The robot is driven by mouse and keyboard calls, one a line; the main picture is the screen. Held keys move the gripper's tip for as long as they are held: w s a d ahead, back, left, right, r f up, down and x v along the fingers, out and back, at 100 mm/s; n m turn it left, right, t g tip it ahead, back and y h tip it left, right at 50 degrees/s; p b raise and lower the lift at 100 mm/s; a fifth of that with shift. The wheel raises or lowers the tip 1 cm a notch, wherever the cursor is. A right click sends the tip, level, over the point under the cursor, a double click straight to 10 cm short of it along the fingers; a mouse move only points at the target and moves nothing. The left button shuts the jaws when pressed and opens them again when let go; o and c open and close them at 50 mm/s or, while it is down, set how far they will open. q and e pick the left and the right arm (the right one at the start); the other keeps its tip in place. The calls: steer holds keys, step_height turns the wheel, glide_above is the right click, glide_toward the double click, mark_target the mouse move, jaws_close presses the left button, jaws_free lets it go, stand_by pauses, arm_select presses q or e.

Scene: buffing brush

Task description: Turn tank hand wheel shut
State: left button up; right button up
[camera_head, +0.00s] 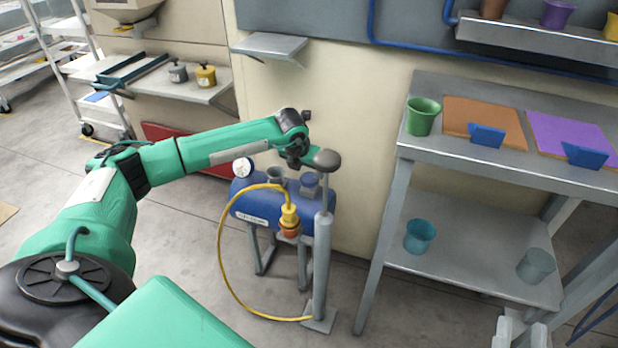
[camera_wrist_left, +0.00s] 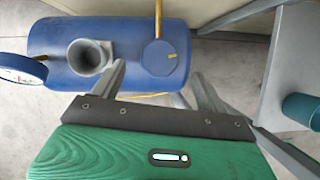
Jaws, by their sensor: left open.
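The blue tank (camera_head: 256,207) stands on grey legs and also fills the top of the left wrist view (camera_wrist_left: 60,40). Its hand wheel (camera_head: 310,184) appears to be the round blue cap beside the grey funnel-like port (camera_head: 277,174). In the left wrist view the wheel (camera_wrist_left: 158,58) is a flat blue disc with a yellow mark. My left gripper (camera_wrist_left: 160,82) is open, its grey fingers apart and empty, with the wheel ahead of and between them. In the head view my left gripper (camera_head: 298,162) is above the tank, its fingers mostly hidden.
A pressure gauge (camera_head: 243,167) sits at the tank's left. A grey upright pump (camera_head: 322,255) with a rounded handle (camera_head: 326,160) stands close on the right, and a yellow hose (camera_head: 222,262) loops in front. A grey shelf table (camera_head: 400,180) stands further right.

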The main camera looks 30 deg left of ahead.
mark_target(310, 177)
arm_select(q)
steer(key=x, duration=0.4)
steer(key=shift+b, duration=0.35)
steer(key=shift+w+f, duration=0.2)
steer(key=shift+f, duration=0.25)
arm_select(e)
steer(key=shift+s+d+r+t, duration=0.25)
steer(key=shift+r+t, duration=0.25)
steer(key=shift+r, duration=0.2)
steer(key=shift+s+d+r+t, duration=0.3)
steer(key=shift+r+t, duration=0.2)
steer(key=shift+r, duration=0.25)
steer(key=shift+s+d+r+t, duration=0.25)
steer(key=shift+r+t, duration=0.25)
steer(key=shift+r, duration=0.2)
arm_select(q)
steer(key=c, duration=1)
